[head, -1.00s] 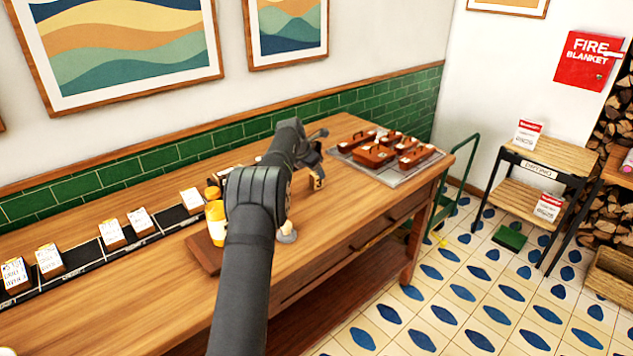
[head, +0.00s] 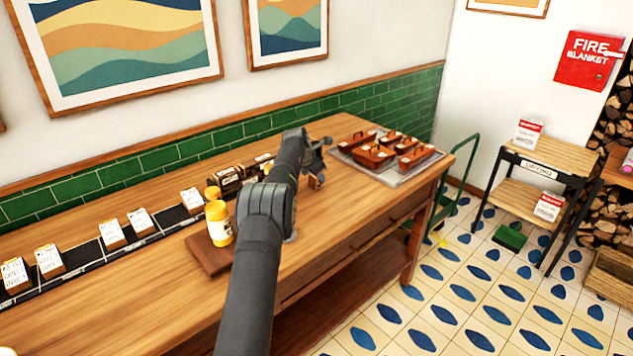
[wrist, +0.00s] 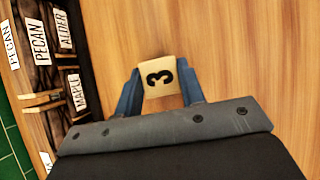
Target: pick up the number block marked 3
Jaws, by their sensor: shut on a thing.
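The number block marked 3 (wrist: 160,77) is pale wood with a black 3 on its upper face. In the wrist view it sits between the two blue fingers of my gripper (wrist: 160,92), which is shut on it. In the head view my gripper (head: 317,168) is over the far part of the wooden counter, with the block (head: 316,182) small and partly hidden at its tips. I cannot tell whether the block touches the counter.
A tray (head: 428,158) of brown lidded pans lies to the right. Bare counter (head: 350,205) lies in front.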

